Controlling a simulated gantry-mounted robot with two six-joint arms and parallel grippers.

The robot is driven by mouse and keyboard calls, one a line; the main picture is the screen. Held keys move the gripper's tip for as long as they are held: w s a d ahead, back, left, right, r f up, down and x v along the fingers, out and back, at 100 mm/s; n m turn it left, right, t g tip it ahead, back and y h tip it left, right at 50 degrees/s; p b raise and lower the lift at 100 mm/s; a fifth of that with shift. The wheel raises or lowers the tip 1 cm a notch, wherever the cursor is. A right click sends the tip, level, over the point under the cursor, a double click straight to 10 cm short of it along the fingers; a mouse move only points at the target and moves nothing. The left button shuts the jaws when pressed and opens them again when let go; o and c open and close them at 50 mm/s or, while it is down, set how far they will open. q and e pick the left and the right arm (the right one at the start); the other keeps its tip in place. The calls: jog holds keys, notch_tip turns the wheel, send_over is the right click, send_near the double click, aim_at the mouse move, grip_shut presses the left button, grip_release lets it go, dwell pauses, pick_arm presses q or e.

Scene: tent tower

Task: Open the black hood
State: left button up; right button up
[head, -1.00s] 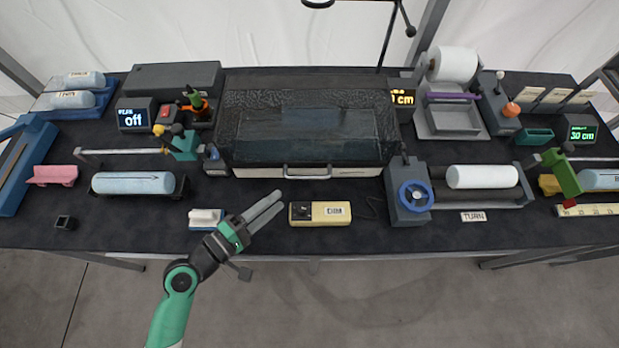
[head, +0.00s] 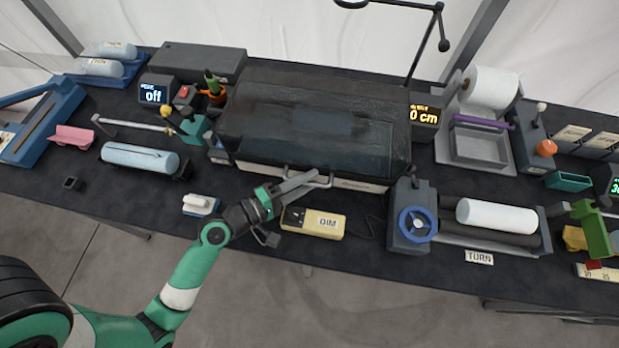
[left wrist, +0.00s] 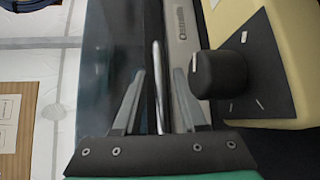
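The black hood (head: 315,125) is closed over a pale base in the middle of the bench. A metal handle (head: 325,184) runs along its front edge. My left gripper (head: 306,181) is at the left part of this handle. In the left wrist view, the two fingers of my left gripper (left wrist: 158,100) are apart, with the thin handle bar (left wrist: 158,80) between them and gaps on both sides. My right gripper is not in view.
A yellow box with a black knob (head: 315,223) lies just in front of the hood, close to my left gripper. A blue handwheel unit (head: 415,224) stands to the right. A small white-topped block (head: 199,204) sits to the left.

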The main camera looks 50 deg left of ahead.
pick_arm(q)
grip_shut()
dwell(1.2)
